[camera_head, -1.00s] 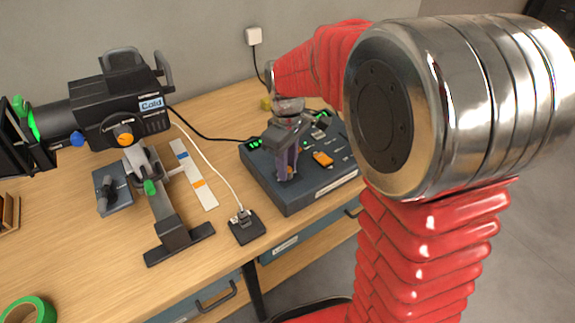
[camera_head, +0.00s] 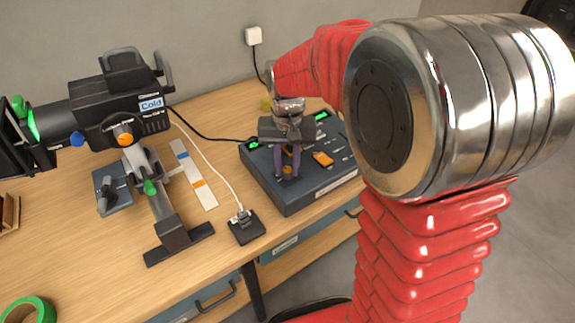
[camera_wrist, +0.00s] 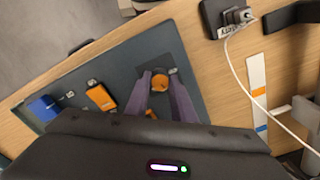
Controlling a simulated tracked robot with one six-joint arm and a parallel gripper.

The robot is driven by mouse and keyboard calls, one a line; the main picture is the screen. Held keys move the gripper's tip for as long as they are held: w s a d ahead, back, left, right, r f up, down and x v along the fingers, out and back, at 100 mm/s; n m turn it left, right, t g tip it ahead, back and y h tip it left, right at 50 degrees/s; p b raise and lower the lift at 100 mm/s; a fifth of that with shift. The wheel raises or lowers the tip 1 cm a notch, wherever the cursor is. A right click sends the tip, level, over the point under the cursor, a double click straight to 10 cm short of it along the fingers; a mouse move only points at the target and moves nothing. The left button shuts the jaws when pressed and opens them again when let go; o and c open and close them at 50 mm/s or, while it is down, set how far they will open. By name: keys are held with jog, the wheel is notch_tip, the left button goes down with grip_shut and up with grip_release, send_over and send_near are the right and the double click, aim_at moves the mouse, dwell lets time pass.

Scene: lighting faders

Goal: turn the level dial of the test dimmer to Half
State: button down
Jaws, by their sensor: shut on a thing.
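The test dimmer appears to be the dark blue-grey box (camera_head: 300,197) on the wooden bench; it also fills the middle of the wrist view (camera_wrist: 125,60). Its orange level dial (camera_wrist: 160,82) sits on a darker plate near one end of the box. My gripper (camera_head: 288,172) points down over the box, shut on the dial, with one purple-grey finger on each side. In the wrist view the fingertips (camera_wrist: 160,85) flank the dial. Its pointer and scale marks are too small or covered to read.
An orange slider cap (camera_head: 323,159) stands beside my gripper, with a blue cap (camera_wrist: 43,108) farther along. A black socket block (camera_head: 245,227) with a white cable is near the bench edge. A stage lantern labelled Cold (camera_head: 120,110) stands left. Green tape (camera_head: 40,308) lies front left.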

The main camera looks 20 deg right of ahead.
aim_at(287, 169)
jog(key=shift+w+m, duration=0.1)
jog(key=shift+m, duration=1)
jog(key=c, duration=1.5)
grip_release()
notch_tip(287, 169, up, 14)
jog(key=shift+f, duration=0.1)
